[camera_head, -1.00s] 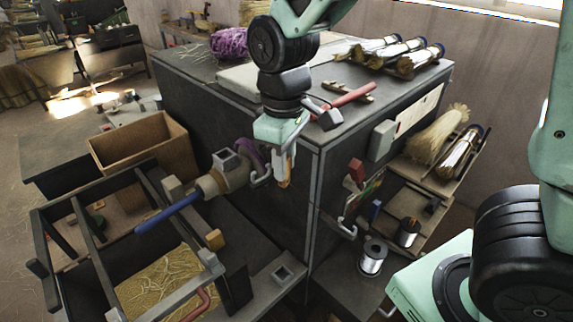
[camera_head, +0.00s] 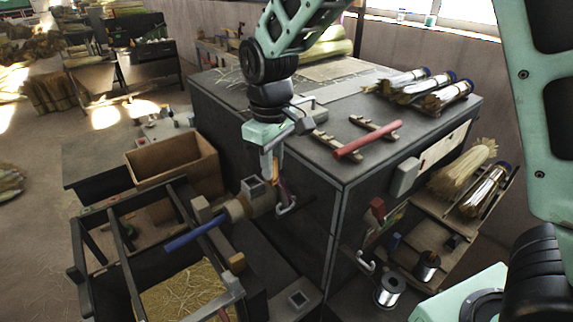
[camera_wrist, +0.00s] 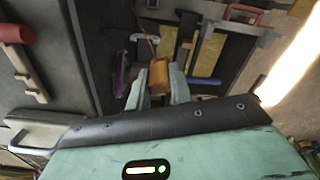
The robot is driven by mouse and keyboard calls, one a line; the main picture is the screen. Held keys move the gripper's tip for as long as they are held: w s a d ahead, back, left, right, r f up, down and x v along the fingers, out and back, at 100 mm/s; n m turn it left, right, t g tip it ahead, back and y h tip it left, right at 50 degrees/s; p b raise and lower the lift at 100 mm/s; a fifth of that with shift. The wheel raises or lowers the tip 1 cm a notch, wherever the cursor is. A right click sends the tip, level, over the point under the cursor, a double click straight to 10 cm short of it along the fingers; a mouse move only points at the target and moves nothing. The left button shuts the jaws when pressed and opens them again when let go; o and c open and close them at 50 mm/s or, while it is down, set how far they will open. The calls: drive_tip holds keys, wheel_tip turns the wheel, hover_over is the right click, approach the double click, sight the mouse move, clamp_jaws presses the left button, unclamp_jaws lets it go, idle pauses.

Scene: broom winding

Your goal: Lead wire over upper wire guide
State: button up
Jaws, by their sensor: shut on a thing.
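My gripper (camera_head: 270,160) hangs in front of the dark cabinet's side and is shut on a small orange-brown block; it also shows in the wrist view (camera_wrist: 158,84). The block (camera_wrist: 158,77) sits between the fingertips, and a thin brown strand, seemingly the wire (camera_wrist: 147,35), runs from it toward the top of the wrist picture. A pale hook-like guide (camera_head: 287,208) on the cabinet side is just below and right of the gripper; a pale hook also shows in the wrist view (camera_wrist: 145,38). A second pale hook (camera_head: 364,261) is lower right. I cannot tell whether the wire touches either hook.
A winder with a blue handle (camera_head: 192,237) stands left of the gripper. Wire spools (camera_head: 389,290) stand lower right. A cardboard box (camera_head: 172,165) and a straw-filled frame are left.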

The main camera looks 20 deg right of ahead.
drive_tip(key=w+a+f+b, duration=0.1)
drive_tip(key=w+f+b, duration=0.2)
drive_tip(key=f, duration=0.4)
drive_tip(key=shift+w+a, duration=0.3)
drive_tip(key=shift+a, duration=0.1)
